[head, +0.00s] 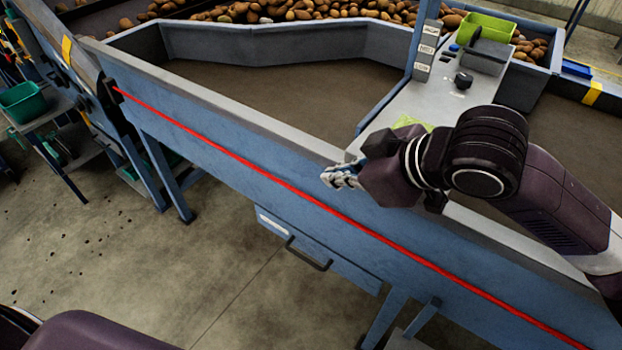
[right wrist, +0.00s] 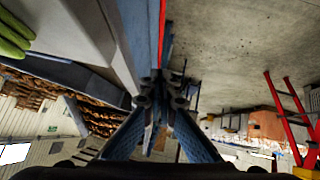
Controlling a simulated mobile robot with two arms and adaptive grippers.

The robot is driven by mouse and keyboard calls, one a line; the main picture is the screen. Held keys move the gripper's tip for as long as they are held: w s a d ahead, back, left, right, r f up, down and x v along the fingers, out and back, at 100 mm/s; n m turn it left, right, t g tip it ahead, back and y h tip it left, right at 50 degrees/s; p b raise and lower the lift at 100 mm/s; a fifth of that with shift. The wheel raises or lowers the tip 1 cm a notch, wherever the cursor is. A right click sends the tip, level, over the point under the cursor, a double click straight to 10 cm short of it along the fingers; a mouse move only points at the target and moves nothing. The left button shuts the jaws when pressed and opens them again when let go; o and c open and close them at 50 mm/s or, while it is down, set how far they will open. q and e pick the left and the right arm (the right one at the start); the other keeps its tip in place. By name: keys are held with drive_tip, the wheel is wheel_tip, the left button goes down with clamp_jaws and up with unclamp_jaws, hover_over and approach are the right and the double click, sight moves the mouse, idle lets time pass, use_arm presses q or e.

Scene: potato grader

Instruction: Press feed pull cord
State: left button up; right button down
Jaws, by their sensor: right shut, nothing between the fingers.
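The red pull cord (head: 232,154) runs taut along the outer side of the blue grader frame (head: 240,185), from a dark mount at the upper left down to the lower right. My right gripper (head: 328,178) is shut and empty, by the frame's upper edge. In the head view its fingertips appear above the cord, with a visible gap in the picture. In the right wrist view the closed fingers (right wrist: 160,86) point along the blue side, and the cord (right wrist: 163,35) shows beyond the fingertips. My left gripper is not in view.
A control panel (head: 440,100) with a black knob and a green tray (head: 487,27) stands behind my right arm. Potatoes (head: 290,10) lie at the back. A handled drawer (head: 310,250) is below the cord. The floor at left front is clear. A red ladder (right wrist: 290,115) shows in the wrist view.

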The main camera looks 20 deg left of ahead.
drive_tip(key=p, duration=0.2)
hover_over(300, 192)
drive_tip(key=s+d, duration=0.2)
drive_tip(key=s, duration=0.1)
wheel_tip(300, 192, down, 7)
drive_tip(key=f, duration=0.1)
drive_tip(key=w+f, duration=0.1)
drive_tip(key=f, duration=0.1)
drive_tip(key=shift+w+d+p, duration=0.15)
drive_tip(key=shift+d+p, duration=0.05)
drive_tip(key=shift+p, duration=0.1)
drive_tip(key=shift+d+f, duration=0.1)
drive_tip(key=shift+f, duration=0.4)
wheel_tip(300, 192, down, 5)
drive_tip(key=shift+r+b, duration=0.15)
drive_tip(key=shift+b, duration=0.65)
